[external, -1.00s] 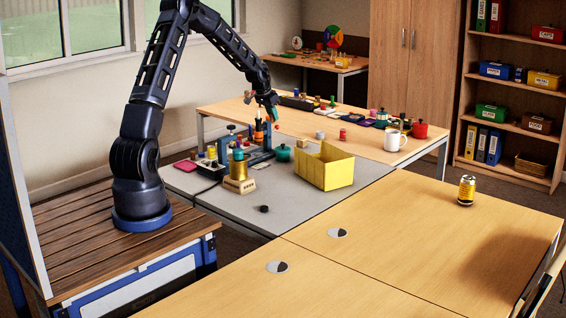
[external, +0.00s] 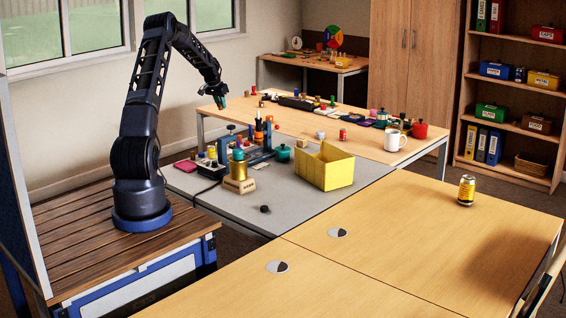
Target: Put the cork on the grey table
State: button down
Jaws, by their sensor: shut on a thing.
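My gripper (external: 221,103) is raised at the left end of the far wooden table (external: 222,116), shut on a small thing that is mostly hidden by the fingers. It is too small to tell for sure that this is the cork. The grey table (external: 225,205) is nearer the camera, to the lower right of my gripper, with its front part mostly bare.
A yellow box (external: 325,168), a gold trophy (external: 239,172), a teal pot (external: 283,154) and a blue frame crowd the grey table. A small black thing (external: 265,209) lies near its front. A white mug (external: 394,140) and several small things stand on the far table.

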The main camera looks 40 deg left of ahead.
jog(key=shift+a+f, duration=0.25)
jog(key=shift+f, duration=0.1)
notch_tip(320, 180, down, 19)
jog(key=shift+f, duration=0.15)
jog(key=shift+f, duration=0.15)
jog(key=c, duration=1.3)
grip_release()
